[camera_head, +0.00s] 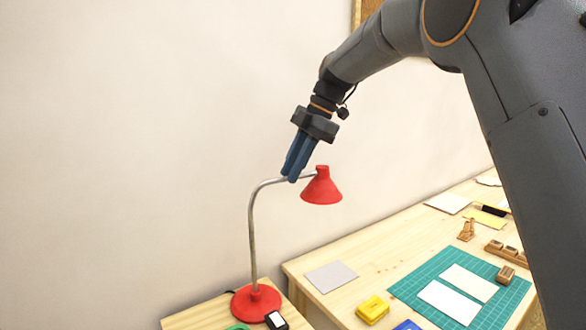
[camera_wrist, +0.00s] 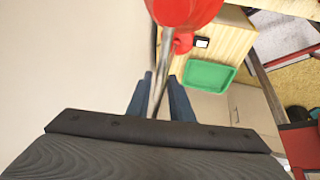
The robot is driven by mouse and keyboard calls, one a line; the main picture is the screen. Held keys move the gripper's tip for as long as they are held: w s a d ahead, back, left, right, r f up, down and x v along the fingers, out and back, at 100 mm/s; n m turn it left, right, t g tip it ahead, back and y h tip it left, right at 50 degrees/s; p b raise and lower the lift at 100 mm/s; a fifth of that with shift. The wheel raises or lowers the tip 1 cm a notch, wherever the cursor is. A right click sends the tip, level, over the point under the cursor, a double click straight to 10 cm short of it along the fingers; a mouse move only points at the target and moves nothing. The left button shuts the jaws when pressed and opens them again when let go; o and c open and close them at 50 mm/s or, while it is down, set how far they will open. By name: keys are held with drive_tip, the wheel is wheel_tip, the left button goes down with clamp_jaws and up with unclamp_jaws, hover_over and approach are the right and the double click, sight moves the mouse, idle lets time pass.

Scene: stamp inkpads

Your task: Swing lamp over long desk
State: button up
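The red desk lamp has a cone shade (camera_head: 321,188), a curved silver neck (camera_head: 252,225) and a round red base (camera_head: 256,303). Its base stands on a small wooden table at the lower left, and the shade points down near the long desk's left end. My gripper (camera_head: 289,179) reaches down to the upper part of the neck, just left of the shade. In the wrist view, my blue fingers (camera_wrist: 160,76) lie close on both sides of the neck, which runs between them, and they look shut on it. The contact itself is partly hidden. The red shade (camera_wrist: 185,8) is at the top there.
The long desk (camera_head: 388,248) holds a green cutting mat (camera_head: 408,289) with white cards, a yellow inkpad (camera_head: 373,309), a grey sheet (camera_head: 331,276) and wooden stamps (camera_head: 506,274). A green tray (camera_wrist: 208,76) and a small dark-and-white item (camera_head: 276,320) lie near the lamp base.

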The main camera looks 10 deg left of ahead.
drive_tip(key=shift+o, duration=0.6)
drive_tip(key=shift+d, duration=0.1)
drive_tip(key=shift+w+d+r, duration=0.1)
drive_tip(key=shift+r, duration=0.1)
drive_tip(key=b+v, duration=0.1)
drive_tip(key=v, duration=0.6)
drive_tip(key=shift+d, duration=0.1)
